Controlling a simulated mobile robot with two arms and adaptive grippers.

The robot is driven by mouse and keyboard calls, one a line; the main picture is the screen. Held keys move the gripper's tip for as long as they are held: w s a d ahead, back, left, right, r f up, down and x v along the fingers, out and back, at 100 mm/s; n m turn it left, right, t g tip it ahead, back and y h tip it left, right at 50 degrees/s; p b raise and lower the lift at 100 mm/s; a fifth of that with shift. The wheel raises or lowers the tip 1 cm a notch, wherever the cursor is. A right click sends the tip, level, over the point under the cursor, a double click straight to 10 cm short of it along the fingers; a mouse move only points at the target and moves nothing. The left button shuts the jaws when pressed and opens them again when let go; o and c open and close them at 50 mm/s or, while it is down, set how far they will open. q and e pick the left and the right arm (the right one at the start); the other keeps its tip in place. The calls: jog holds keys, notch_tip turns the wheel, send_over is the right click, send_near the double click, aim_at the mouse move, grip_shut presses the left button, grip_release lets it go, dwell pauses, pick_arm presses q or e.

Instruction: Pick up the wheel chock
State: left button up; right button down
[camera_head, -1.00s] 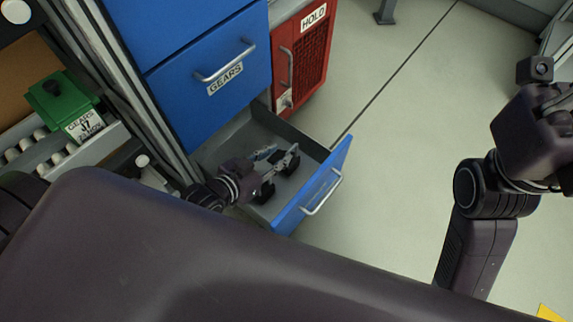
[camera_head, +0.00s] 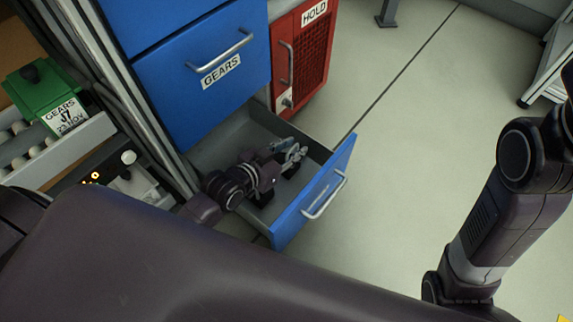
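The open bottom drawer (camera_head: 330,183) has a blue front and a grey inside. My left gripper (camera_head: 293,155) reaches into it, with its grey fingers over the drawer floor. Dark shapes show in the drawer: one (camera_head: 291,171) just below the fingers and one (camera_head: 262,198) under my wrist. Either could be the wheel chock, but they are small and partly hidden, so I cannot tell which. The fingers sit close together, and I cannot tell whether they hold anything. My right arm is at the right edge, with its gripper out of view.
A blue cabinet drawer labelled GEARS (camera_head: 222,68) is shut above the open one. A red HOLD cabinet (camera_head: 302,62) stands behind. A green GEARS box (camera_head: 42,95) sits by a roller rack at the left. The floor (camera_head: 420,120) right of the drawer is clear.

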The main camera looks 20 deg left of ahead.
pick_arm(q)
jog(key=shift+c, duration=0.3)
grip_shut()
jog(key=shift+r, duration=0.2)
